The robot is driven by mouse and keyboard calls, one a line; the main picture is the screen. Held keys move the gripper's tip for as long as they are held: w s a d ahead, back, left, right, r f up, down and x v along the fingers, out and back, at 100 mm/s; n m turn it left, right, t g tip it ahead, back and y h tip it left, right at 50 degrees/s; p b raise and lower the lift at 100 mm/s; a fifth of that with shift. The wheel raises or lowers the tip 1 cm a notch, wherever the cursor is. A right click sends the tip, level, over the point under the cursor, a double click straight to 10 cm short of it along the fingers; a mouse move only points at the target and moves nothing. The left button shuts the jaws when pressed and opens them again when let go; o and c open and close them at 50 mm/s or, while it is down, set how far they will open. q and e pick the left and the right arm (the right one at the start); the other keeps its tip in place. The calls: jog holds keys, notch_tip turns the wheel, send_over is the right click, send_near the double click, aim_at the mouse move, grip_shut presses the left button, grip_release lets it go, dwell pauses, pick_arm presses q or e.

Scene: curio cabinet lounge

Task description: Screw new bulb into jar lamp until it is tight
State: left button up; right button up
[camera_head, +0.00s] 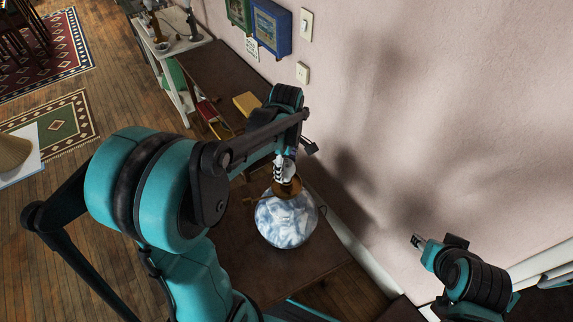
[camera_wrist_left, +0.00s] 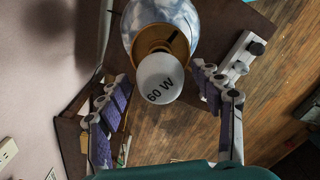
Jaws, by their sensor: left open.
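The jar lamp (camera_head: 286,220) has a round, blue-and-white marbled body and a brass-coloured top. It stands on a dark brown table, and it also shows in the left wrist view (camera_wrist_left: 184,18). A white bulb (camera_wrist_left: 160,77) marked "60 W" sits at the lamp's brass socket (camera_wrist_left: 179,42); its thread is hidden. My left gripper (camera_head: 286,170) is above the lamp top. In the left wrist view its purple-padded fingers are open on either side of the bulb, with gaps visible. My right gripper (camera_head: 418,241) is apart from the lamp, at the lower right; its finger opening is unclear.
The brown table (camera_head: 260,275) stands beside the pale wall (camera_head: 440,110). A yellow block (camera_head: 247,103) and a red item (camera_head: 208,112) lie behind the lamp. A white shelf (camera_head: 172,47) stands farther back. Wooden floor is open at the left.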

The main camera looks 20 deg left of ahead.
pick_arm(q)
jog(key=n, duration=0.4)
jog(key=shift+n, duration=0.3)
jog(key=n, duration=0.3)
jog(key=shift+n, duration=0.3)
jog(key=n, duration=0.3)
jog(key=shift+n, duration=0.3)
jog(key=n, duration=0.4)
